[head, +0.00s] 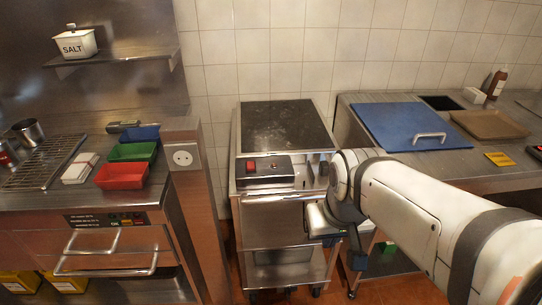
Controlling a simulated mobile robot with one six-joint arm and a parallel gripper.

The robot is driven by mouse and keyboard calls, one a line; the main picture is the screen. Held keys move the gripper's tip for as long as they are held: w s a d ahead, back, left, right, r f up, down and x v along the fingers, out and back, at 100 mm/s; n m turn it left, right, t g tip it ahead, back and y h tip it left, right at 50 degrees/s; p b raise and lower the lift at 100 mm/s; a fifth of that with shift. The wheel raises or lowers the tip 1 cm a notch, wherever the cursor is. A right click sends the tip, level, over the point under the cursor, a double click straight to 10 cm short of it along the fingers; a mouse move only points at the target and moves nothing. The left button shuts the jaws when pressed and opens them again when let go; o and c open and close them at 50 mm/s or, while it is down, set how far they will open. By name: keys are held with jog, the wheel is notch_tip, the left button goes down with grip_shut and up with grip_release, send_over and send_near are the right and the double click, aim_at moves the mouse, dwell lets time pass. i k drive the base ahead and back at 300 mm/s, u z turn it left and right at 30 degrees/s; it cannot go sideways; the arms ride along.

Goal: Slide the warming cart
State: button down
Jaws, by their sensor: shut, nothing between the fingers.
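The warming cart (288,125) stands against the tiled wall in the middle of the head view. It has a black flat top, a steel body, a red switch on its front panel and casters below. My gripper (317,222) is at the cart's front right, in front of the upper body. It is shut and holds nothing. My arm covers the cart's right front edge. I cannot tell whether the gripper touches the cart.
A wooden post with a socket (183,158) and a steel counter (20,203) stand close on the left. On the right is a counter with a blue lid (410,125), a tray (490,125) and a bottle (497,83). Red floor (385,292) shows in front.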

aim_at(287, 141)
jog(key=k, duration=1.3)
jog(key=u, duration=0.55)
jog(key=i, duration=1.75)
jog(key=z, duration=0.55)
